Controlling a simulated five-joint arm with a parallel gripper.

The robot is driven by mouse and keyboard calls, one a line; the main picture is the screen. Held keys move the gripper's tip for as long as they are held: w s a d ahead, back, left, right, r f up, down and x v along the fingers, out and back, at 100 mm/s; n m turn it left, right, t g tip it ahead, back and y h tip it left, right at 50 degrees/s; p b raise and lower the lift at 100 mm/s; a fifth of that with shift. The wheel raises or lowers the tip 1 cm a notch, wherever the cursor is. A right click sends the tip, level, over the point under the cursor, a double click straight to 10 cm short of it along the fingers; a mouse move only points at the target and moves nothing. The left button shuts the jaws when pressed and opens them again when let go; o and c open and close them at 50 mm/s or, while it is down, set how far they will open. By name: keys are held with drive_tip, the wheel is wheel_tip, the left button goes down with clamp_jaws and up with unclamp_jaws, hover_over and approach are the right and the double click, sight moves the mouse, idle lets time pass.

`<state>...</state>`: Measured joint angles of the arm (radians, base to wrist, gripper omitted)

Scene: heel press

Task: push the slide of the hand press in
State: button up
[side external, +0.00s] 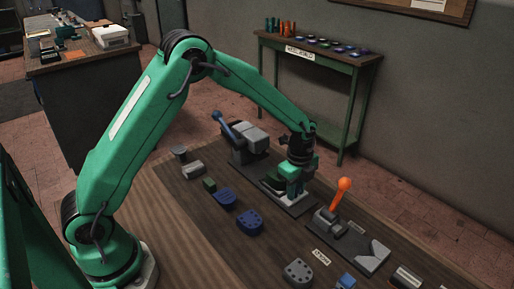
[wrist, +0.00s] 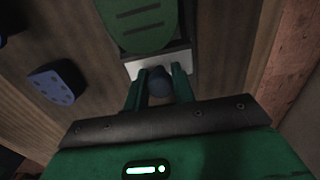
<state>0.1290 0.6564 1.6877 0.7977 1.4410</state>
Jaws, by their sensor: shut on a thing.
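The hand press (side external: 250,142) is a grey block with a blue lever, on a dark base plate on the bench. Its slide (side external: 296,201) is a pale plate drawn out from the block toward the front right; its pale end also shows in the wrist view (wrist: 183,60). A green sole-shaped piece with dark slots (wrist: 140,22) lies on the slide. My gripper (side external: 291,189) is over the slide's outer end. In the wrist view my gripper (wrist: 159,88) is shut on a dark round knob (wrist: 158,84) at that end. The fingers hide part of the knob.
A second fixture with an orange lever (side external: 340,190) stands close to the right of my gripper. Blue sole-shaped pieces (side external: 249,222) and a grey one (side external: 297,272) lie on the bench in front. A green shelf table (side external: 318,55) stands behind.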

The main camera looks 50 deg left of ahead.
sight(273, 170)
drive_tip(key=shift+a, duration=4.8)
drive_tip(key=o, duration=0.4)
drive_tip(key=shift+a, duration=0.1)
drive_tip(key=o, duration=1.2)
drive_tip(key=shift+c, duration=0.2)
drive_tip(key=shift+r, duration=1.75)
drive_tip(key=shift+d+r, duration=0.35)
drive_tip(key=shift+d, duration=0.4)
drive_tip(key=shift+d+r, duration=0.3)
drive_tip(key=shift+d, duration=0.5)
drive_tip(key=shift+d+r, duration=0.35)
drive_tip(key=shift+d, duration=0.4)
drive_tip(key=shift+r, duration=0.15)
